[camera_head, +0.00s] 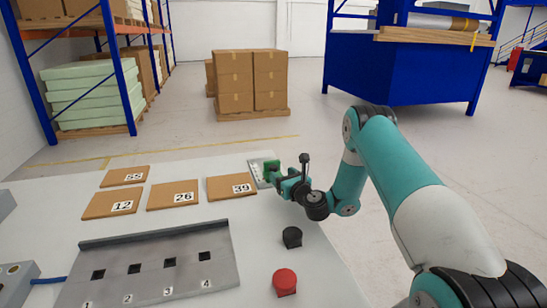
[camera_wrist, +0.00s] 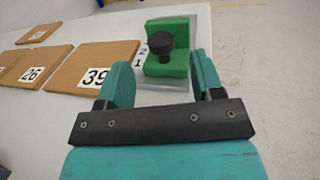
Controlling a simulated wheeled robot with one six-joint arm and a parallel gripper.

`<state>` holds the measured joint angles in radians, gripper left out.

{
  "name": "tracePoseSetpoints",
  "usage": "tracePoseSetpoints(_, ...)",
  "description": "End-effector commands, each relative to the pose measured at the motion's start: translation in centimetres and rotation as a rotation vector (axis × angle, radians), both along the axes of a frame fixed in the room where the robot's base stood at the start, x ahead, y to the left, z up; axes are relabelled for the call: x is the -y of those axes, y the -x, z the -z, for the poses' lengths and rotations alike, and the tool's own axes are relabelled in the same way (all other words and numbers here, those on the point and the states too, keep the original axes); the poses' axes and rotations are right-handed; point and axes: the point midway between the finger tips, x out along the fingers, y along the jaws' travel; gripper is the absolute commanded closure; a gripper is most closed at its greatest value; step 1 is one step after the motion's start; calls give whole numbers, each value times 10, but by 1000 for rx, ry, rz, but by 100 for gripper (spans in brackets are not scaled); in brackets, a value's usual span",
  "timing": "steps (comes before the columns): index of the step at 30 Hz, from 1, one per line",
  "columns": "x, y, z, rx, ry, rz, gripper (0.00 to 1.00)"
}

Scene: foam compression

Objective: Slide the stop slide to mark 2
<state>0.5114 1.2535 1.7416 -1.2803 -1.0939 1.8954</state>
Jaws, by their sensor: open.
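The stop slide is a green block (camera_wrist: 168,62) with a black knob (camera_wrist: 160,43), on a grey metal rail (camera_wrist: 165,84) at the table's far edge. In the head view the green block (camera_head: 271,167) is partly hidden by my gripper (camera_head: 276,176). In the wrist view my gripper (camera_wrist: 160,80) is open, with one teal finger on each side of the block. I cannot tell whether the fingers touch it. The marks 1 and 2 (camera_wrist: 141,57) show left of the block, beside its near part. Any further marks are hidden or out of view.
Brown numbered panels lie left of the rail, panel 39 (camera_head: 231,187) closest. A grey plate with numbered slots (camera_head: 150,270), a black knob (camera_head: 292,237) and a red button (camera_head: 285,281) are nearer. Floor lies open beyond the table's right edge.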

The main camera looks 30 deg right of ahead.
Motion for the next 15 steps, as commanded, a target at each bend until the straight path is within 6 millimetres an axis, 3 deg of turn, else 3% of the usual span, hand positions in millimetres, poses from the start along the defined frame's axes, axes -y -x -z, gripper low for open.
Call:
tracePoseSetpoints(7, 0, -36, -2, 3, 3, -4, 39)
tracePoseSetpoints(15, 2, -55, 0, 1, 0, -1, 39)
